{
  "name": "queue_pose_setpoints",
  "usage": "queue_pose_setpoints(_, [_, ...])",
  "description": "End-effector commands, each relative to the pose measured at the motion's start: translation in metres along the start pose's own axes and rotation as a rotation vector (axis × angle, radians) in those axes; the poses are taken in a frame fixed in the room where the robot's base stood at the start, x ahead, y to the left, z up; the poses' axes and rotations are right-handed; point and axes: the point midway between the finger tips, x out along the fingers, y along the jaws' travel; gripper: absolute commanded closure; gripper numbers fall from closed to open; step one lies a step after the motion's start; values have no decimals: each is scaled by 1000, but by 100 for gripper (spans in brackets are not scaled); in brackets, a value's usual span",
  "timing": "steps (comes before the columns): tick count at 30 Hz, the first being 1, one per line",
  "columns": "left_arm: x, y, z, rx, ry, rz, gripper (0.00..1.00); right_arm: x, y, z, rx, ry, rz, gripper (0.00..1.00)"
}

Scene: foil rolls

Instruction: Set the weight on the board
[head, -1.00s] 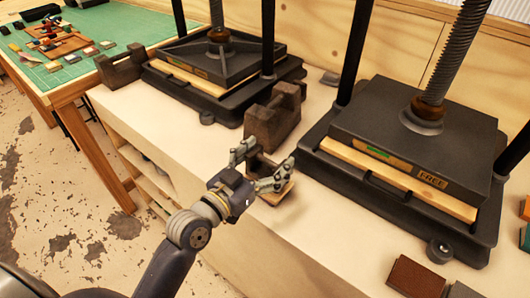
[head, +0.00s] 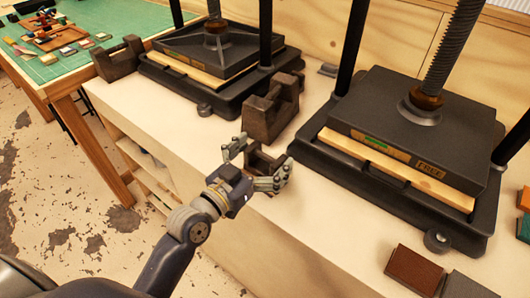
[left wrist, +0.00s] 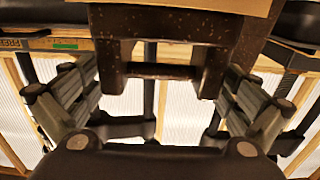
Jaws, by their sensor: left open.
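A dark brown speckled weight (left wrist: 113,60) with a bar across it lies ahead of my left gripper in the left wrist view. In the head view this weight (head: 262,159) shows between my left gripper's fingers, partly hidden. My left gripper (head: 255,165) is open, with gaps between its fingers and the weight in the left wrist view (left wrist: 160,100). A tan surface that looks like the board (left wrist: 190,5) lies against the weight at the top of that view. In the head view the board is mostly hidden by my gripper. My right gripper is not in view.
Similar brown blocks stand behind my gripper (head: 271,107) and at the far left (head: 118,60). A black press (head: 415,125) stands right and another (head: 215,55) at the back. A brown-red block (head: 414,270) lies at front right.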

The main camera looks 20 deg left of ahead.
Motion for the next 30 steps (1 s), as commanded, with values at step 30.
queue_pose_setpoints(30, [-116, 0, -1, 0, -2, 0, 0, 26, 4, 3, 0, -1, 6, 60])
